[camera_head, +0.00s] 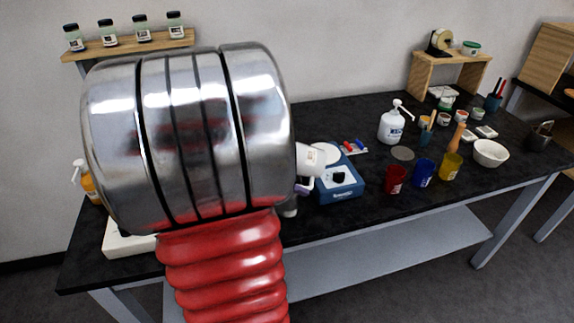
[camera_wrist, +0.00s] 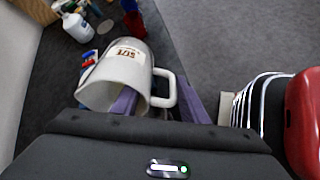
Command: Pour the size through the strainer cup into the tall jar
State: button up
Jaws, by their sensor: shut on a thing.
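My gripper (camera_wrist: 158,104) has purple fingers and is shut on a white jug (camera_wrist: 120,68) with a side handle and a brown-lettered label. The jug is strongly tilted in the wrist view, and its contents do not show. In the head view part of the jug (camera_head: 310,160) shows at the right edge of my arm, beside and above a blue hotplate-like device (camera_head: 342,182). My arm hides much of the bench's left part. I cannot make out the strainer cup or the tall jar for certain in either view.
Red (camera_head: 396,179), blue (camera_head: 424,173) and yellow (camera_head: 450,167) cups stand right of the device. A white pump bottle (camera_head: 391,125) is behind them, and a white bowl (camera_head: 490,153) stands farther right.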

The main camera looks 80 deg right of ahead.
jog(key=shift+w+a, duration=0.15)
dwell(0.6)
jog(key=t+y, duration=0.1)
jog(key=t, duration=0.2)
jog(key=shift+a+r+y, duration=0.2)
jog(key=shift+r+y, duration=0.2)
dwell(0.5)
jog(key=shift+f+t, duration=0.1)
jog(key=shift+t, duration=0.2)
jog(key=shift+t+y+p, duration=0.4)
jog(key=shift+t+p, duration=0.35)
jog(key=shift+t, duration=0.25)
